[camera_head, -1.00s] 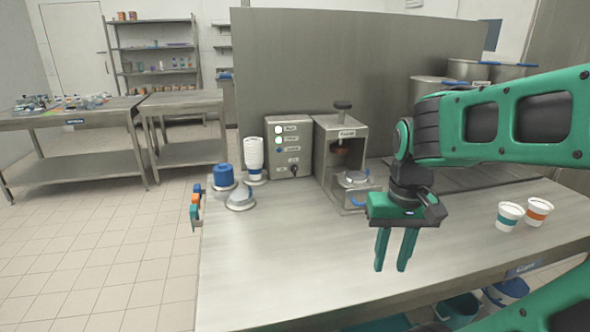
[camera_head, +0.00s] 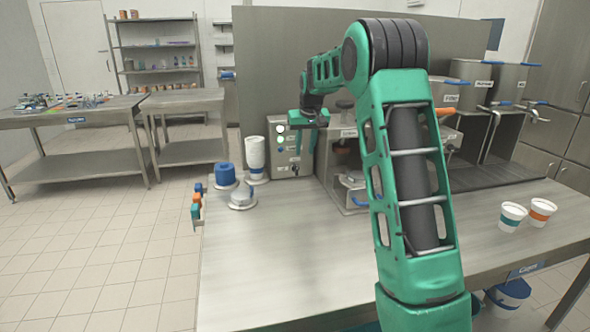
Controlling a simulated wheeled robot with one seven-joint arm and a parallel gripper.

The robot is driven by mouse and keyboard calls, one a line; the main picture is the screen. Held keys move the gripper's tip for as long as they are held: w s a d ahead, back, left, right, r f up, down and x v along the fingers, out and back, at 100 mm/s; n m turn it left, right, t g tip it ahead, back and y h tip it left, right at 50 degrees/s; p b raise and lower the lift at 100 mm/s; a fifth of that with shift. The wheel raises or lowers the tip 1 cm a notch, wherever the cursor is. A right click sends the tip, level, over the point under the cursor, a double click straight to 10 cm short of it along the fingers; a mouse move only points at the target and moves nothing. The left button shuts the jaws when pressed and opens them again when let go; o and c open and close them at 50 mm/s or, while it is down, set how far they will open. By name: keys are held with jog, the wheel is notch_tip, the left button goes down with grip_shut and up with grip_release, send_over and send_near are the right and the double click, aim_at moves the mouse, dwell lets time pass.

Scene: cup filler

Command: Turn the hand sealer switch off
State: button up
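The grey control box (camera_head: 281,165) stands at the back of the steel table, with several small labelled knobs or lights on its front; the labels are too small to read. Its upper two round spots look pale, and a blue one sits lower. I cannot tell which is the hand sealer switch or its position. The hand sealer (camera_head: 349,190), a steel frame with a black top knob, stands right of the box, partly hidden by my arm. My gripper (camera_head: 306,150) points down in front of the box's right part, its two green fingers apart and empty. Contact cannot be judged.
A white bottle (camera_head: 255,155), a blue-topped container (camera_head: 225,174) and a metal dome (camera_head: 242,196) stand left of the box. Two cups (camera_head: 512,216) (camera_head: 541,212) stand at the right. The table's front left is clear. Steel containers (camera_head: 500,78) are at the back right.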

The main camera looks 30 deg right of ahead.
aim_at(297, 165)
jog(key=w+f, duration=0.2)
jog(key=f, duration=0.1)
jog(key=w+d+f, duration=0.1)
jog(key=w+f, duration=0.2)
jog(key=f, duration=0.1)
jog(key=w+f, duration=0.3)
jog(key=f, duration=0.1)
jog(key=shift+d, duration=0.2)
jog(key=shift+a, duration=0.1)
grip_shut()
